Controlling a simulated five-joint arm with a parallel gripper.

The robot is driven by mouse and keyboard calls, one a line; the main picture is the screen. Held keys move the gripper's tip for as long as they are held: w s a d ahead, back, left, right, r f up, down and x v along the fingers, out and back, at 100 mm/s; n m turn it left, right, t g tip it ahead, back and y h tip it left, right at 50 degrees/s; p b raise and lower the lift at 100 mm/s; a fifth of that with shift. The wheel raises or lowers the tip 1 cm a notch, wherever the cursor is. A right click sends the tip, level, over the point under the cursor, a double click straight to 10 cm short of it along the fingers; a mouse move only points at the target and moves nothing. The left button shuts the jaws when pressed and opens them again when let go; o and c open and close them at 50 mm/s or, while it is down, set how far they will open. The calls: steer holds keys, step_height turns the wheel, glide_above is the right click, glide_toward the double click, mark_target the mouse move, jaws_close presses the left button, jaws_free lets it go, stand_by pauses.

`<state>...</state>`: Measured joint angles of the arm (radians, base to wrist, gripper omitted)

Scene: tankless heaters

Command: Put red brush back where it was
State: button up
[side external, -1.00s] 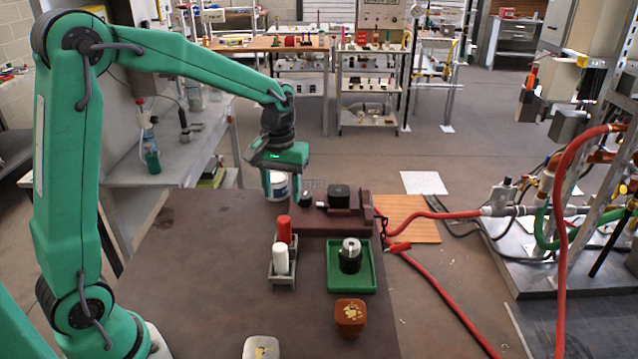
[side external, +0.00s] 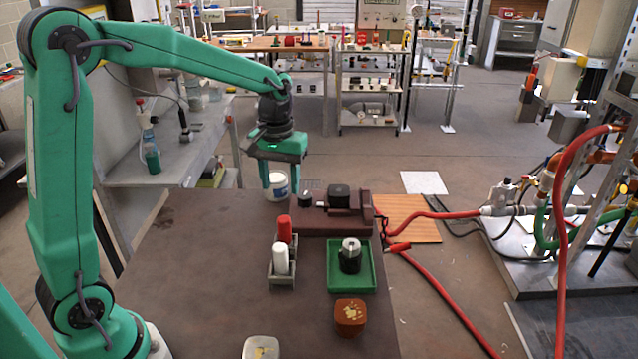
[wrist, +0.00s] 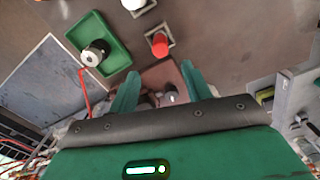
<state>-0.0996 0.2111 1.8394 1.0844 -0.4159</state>
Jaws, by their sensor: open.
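The red brush (side external: 284,228) stands upright in the far slot of a small grey holder (side external: 282,282). A white-topped item (side external: 280,258) stands in the near slot. In the wrist view the red brush (wrist: 159,44) shows just beyond my fingers. My gripper (side external: 281,185) points down near the far edge of the table, behind and above the holder. It is open and empty, its two green fingers apart in the wrist view (wrist: 158,80). It is not touching the brush.
A brown fixture (side external: 330,222) with black parts sits right of my gripper. A green tray (side external: 365,281) holds a black-and-silver cylinder. A brown block (side external: 350,316) and a pale block (side external: 261,347) stand nearer. A white tub (side external: 278,192) is behind my fingers. The table's left is clear.

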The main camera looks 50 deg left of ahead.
steer(key=s+d+r+m+t, duration=0.2)
steer(key=s+r+m, duration=0.1)
steer(key=s, duration=0.6)
steer(key=s+d+r+m+t, duration=0.2)
steer(key=s+r+m+t, duration=0.1)
steer(key=s, duration=0.7)
steer(key=shift+r+t, duration=0.25)
steer(key=shift+t, duration=0.05)
stand_by(0.6)
